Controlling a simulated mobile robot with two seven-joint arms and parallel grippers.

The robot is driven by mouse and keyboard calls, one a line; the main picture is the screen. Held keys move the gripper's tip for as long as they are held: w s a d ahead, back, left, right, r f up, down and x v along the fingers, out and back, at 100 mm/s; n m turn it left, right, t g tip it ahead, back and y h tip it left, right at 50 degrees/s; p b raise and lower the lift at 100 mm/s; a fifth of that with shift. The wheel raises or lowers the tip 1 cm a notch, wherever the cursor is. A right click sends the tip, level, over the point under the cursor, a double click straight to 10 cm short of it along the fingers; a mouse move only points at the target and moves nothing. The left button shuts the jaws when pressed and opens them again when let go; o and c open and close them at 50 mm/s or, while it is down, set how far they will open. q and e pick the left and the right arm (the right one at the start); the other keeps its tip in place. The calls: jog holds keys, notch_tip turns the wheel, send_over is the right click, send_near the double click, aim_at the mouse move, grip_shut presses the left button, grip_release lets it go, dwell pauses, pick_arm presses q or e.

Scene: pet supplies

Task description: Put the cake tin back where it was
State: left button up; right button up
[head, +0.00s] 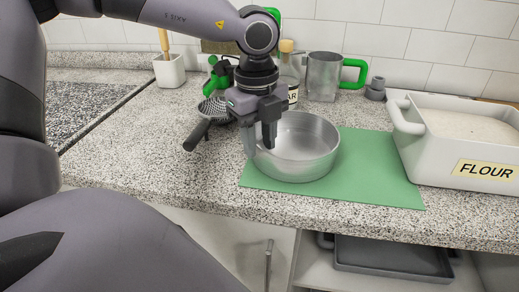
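The cake tin (305,162) is a round, silver metal pan. It appears to stand upright on the left part of the green mat (375,178) on the speckled counter. My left gripper (259,145) points down at the tin's left rim. One finger is outside the wall and the other is inside, with a small gap between them. The gripper looks open. Contact between the fingers and the wall cannot be made out. My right gripper is not in view.
A white flour bin (440,150) stands right of the mat. A strainer (214,108) with a dark handle lies left of the gripper. Behind are a jar (289,75), a metal mug with green handle (322,77) and small weights (375,89). The mat's right part is clear.

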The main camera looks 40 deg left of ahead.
pick_arm(q)
notch_tip(320, 180, up, 9)
jog(key=shift+s, duration=0.15)
jog(key=shift+f, duration=0.15)
dwell(0.5)
